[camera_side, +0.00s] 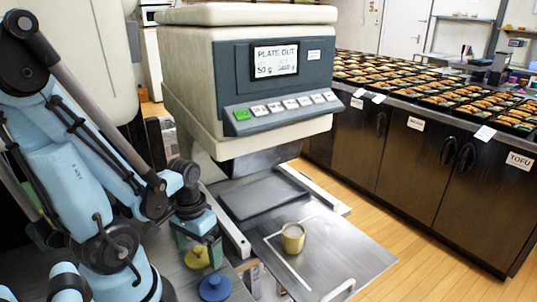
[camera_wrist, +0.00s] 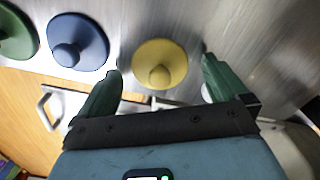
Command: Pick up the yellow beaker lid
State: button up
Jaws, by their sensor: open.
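The yellow beaker lid (camera_wrist: 160,62) is a round disc with a knob, lying on a metal surface. In the wrist view it sits just beyond and between the two green fingers of my gripper (camera_wrist: 160,82), with nothing held. In the side view the yellow lid (camera_side: 197,257) is partly covered by my gripper (camera_side: 197,246), which is above it and pointing down. Whether the fingers touch the lid cannot be told. A yellow-gold beaker (camera_side: 293,238) stands upright on the metal plate to the right.
A blue lid (camera_wrist: 78,42) lies beside the yellow one, with a green lid (camera_wrist: 14,34) past it. The machine (camera_side: 250,80) with a display stands behind the metal plate (camera_side: 340,255). Bento trays (camera_side: 430,88) fill the counter at the back right.

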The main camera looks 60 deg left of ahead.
jog(key=shift+c, duration=0.2)
grip_shut()
dwell(0.4)
